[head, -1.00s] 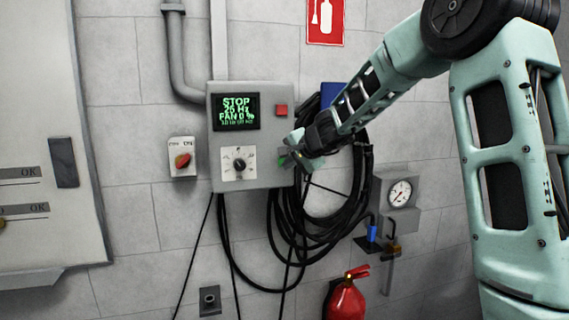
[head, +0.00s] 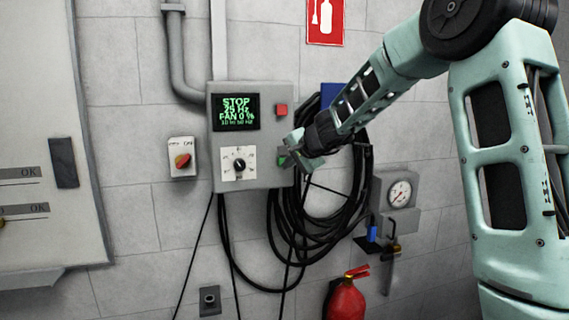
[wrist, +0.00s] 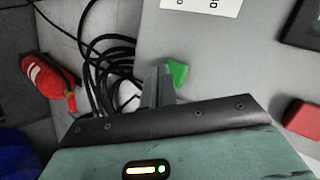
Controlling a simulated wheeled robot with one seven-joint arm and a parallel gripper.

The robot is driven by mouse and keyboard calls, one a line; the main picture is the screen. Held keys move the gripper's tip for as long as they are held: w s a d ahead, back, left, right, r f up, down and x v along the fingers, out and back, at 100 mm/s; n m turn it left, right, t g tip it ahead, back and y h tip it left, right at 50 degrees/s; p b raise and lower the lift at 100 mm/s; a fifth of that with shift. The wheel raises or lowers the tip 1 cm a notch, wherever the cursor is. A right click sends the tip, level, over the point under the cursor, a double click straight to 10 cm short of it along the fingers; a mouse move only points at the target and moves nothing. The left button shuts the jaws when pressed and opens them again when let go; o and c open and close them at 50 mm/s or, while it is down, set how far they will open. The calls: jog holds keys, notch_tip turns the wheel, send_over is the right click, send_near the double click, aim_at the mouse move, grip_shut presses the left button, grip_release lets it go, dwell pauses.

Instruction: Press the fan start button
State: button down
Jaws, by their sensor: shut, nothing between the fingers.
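The green start button (head: 282,160) is at the lower right of the grey control box (head: 262,182), partly covered by my gripper in the head view. In the wrist view the green button (wrist: 177,72) shows just beside the fingertips. My gripper (head: 288,153) is shut and empty, with its tips at the button; whether they touch it I cannot tell.
Coiled black cables (head: 315,225) hang right behind and below my gripper. A gauge unit (head: 399,193) is to the right, and a red fire extinguisher (head: 347,299) is below.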

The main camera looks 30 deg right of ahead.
jog(key=shift+w+d, duration=0.1)
jog(key=shift+w, duration=0.25)
jog(key=shift+w+d, duration=0.1)
jog(key=shift+w, duration=0.15)
dwell(0.5)
jog(key=shift+s, duration=0.1)
jog(key=shift+s+a+b, duration=0.2)
jog(key=shift+s+b, duration=0.15)
jog(key=shift+s, duration=0.25)
jog(key=s+a+b, duration=0.1)
jog(key=s+b, duration=0.1)
jog(key=s, duration=0.3)
jog(key=shift+s+a+b, duration=0.35)
jog(key=shift+s+b, duration=0.05)
dwell(0.7)
